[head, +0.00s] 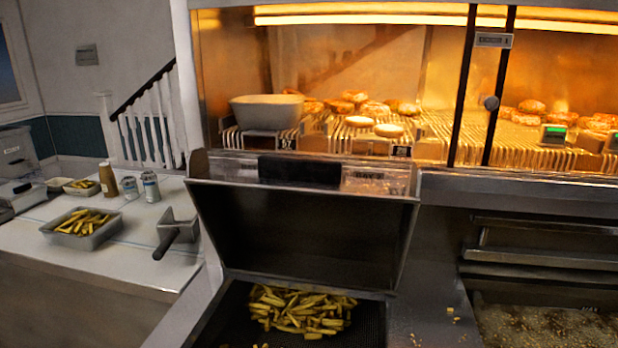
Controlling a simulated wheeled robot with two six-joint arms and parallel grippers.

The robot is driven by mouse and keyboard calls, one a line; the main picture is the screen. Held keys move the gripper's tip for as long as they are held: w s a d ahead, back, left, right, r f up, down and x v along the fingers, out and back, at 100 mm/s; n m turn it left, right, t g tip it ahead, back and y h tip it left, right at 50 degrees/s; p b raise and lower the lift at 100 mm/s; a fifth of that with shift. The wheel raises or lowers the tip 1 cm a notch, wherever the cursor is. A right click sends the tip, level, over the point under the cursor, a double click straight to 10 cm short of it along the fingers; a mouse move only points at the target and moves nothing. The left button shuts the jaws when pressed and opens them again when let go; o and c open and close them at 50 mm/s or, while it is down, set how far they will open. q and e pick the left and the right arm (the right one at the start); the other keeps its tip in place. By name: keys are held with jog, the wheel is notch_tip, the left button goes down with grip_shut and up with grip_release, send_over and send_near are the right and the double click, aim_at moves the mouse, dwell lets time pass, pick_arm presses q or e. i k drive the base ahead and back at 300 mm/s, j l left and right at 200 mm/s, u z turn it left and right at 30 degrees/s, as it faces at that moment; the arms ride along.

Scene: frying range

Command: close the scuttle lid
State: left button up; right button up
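The scuttle lid (305,232) is raised and tilted back, with its dark inner face toward me and a black block-like part (299,171) at its top edge. Below it the scuttle (220,315) is open, and a heap of chips (300,310) lies on its dark perforated bed. The scuttle's near part is cut off by the bottom of the head view. Neither of my grippers shows in the head view.
A lit heated cabinet (430,150) with food on racks stands behind the lid. A fryer (545,325) with bubbling oil is at the right. The left counter (130,245) holds a chip tray (82,229), a scoop (175,232), cans and a bottle.

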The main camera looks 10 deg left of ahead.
aim_at(287, 218)
jog(key=k+l+z, duration=0.2)
jog(key=l+z, duration=0.15)
jog(key=l, duration=0.85)
jog(key=k+l+z, duration=0.1)
jog(key=l+z, duration=0.2)
jog(key=l, duration=0.9)
